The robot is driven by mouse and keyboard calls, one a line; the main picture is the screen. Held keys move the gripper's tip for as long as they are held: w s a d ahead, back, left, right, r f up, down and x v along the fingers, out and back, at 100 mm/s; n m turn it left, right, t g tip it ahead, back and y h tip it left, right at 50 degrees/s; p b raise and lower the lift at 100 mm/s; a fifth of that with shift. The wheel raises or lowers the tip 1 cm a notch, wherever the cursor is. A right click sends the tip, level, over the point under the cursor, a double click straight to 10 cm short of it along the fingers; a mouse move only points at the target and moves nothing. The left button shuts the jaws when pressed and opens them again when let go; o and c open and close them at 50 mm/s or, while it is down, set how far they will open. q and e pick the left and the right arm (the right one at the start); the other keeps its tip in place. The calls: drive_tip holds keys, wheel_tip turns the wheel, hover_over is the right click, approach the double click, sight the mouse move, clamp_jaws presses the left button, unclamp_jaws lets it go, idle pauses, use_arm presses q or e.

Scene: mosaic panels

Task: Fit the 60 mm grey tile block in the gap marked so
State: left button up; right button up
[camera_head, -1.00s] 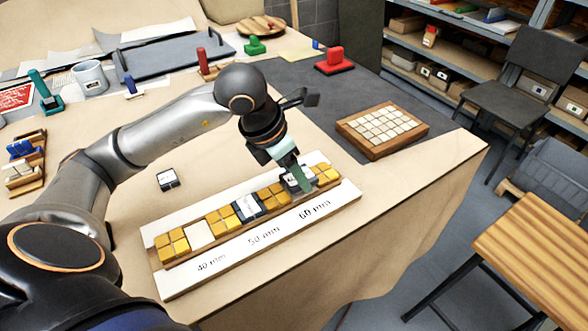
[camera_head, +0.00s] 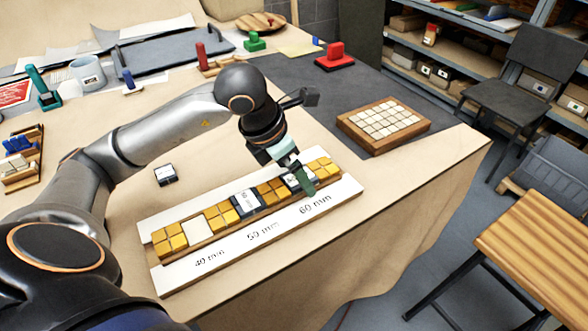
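The tile block (camera_head: 291,181), dark with a pale label, sits in the gap over the "60 mm" mark of the long panel (camera_head: 215,264). It looks about level with the yellow tiles beside it, but the fingers partly hide it. My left gripper (camera_head: 301,178) points down over this block from behind. Its near green finger stands out from the palm, in front of the block; the far finger is mostly hidden. It looks open around the block. Another dark block (camera_head: 248,202) sits in the 50 mm gap. The 40 mm gap (camera_head: 198,231) shows pale and empty. My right gripper is out of view.
A small dark block with a white top (camera_head: 165,175) lies on the table behind the panel. A wooden tray of pale tiles (camera_head: 372,142) stands to the right on a grey mat (camera_head: 330,105). A red stamp-like tool (camera_head: 335,58) stands farther back.

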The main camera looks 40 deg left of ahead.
use_arm(q)
drive_tip(key=p+v, duration=0.1)
drive_tip(key=v, duration=1.1)
drive_tip(key=shift+r+p, duration=0.25)
drive_tip(key=shift+p, duration=0.05)
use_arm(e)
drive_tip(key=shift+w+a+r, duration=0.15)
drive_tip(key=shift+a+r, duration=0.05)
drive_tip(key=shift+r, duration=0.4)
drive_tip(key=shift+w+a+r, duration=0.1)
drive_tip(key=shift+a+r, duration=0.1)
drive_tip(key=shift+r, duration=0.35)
use_arm(q)
drive_tip(key=shift+s, duration=0.1)
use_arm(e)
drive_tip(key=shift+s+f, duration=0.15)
